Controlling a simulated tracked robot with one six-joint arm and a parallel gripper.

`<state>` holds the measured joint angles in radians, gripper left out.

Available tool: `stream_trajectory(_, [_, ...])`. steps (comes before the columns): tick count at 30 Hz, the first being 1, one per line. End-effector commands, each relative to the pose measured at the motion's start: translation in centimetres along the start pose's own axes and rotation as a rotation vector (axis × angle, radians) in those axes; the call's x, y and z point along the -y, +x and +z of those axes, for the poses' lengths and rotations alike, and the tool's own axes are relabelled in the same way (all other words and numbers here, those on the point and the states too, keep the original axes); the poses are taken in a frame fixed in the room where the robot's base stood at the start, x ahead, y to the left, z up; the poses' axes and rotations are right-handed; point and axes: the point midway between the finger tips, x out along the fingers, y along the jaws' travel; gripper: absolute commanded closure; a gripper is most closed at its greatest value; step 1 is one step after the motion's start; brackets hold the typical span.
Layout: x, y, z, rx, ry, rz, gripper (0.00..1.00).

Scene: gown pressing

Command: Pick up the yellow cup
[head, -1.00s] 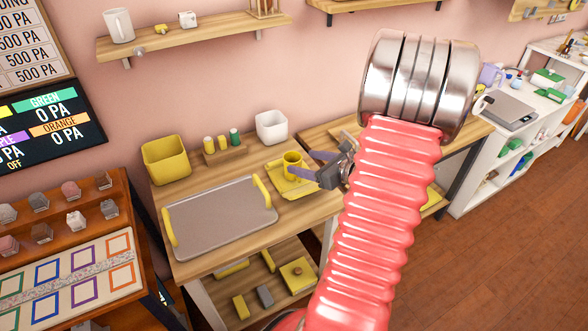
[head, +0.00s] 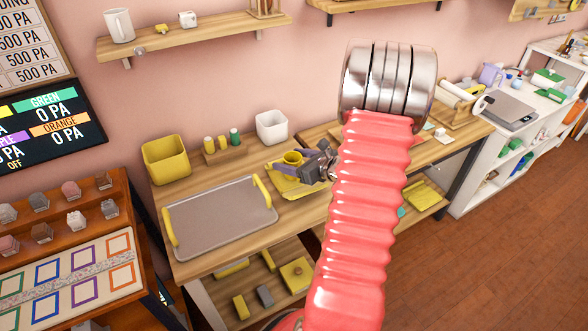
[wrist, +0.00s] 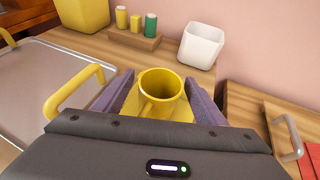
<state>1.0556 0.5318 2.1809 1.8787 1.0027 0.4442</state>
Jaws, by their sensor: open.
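The yellow cup (wrist: 160,92) stands upright on a yellow tray or mat (head: 283,188) on the wooden table. In the head view the cup (head: 292,158) is partly hidden by my gripper. My gripper (head: 310,160) is open. In the wrist view its two purple fingers stand apart, one on each side of the cup (wrist: 160,85). I cannot tell whether either finger touches it. The cup's lower part and handle are partly hidden behind the gripper body.
A grey tray with yellow handles (head: 220,215) lies left of the cup. Behind are a yellow bin (head: 166,160), a rack of small spools (head: 224,150) and a white bin (head: 272,127). A second wooden surface (wrist: 245,105) adjoins on the right.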

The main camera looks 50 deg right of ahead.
Motion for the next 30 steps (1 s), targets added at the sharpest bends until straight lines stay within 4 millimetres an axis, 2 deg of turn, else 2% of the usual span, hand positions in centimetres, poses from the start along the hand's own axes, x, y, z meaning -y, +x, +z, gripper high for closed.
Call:
stream_trajectory(3, [-0.1, 1.7, -0.1, 0.000, -0.001, 0.002, 0.35])
stream_trajectory(6, [0.0, 2.4, -0.1, 0.000, -0.001, 0.002, 0.35])
stream_trajectory(23, [0.0, 2.6, 0.0, 0.001, -0.001, -0.001, 0.35])
stream_trajectory(30, [0.1, 2.5, 0.0, 0.001, -0.001, -0.001, 0.51])
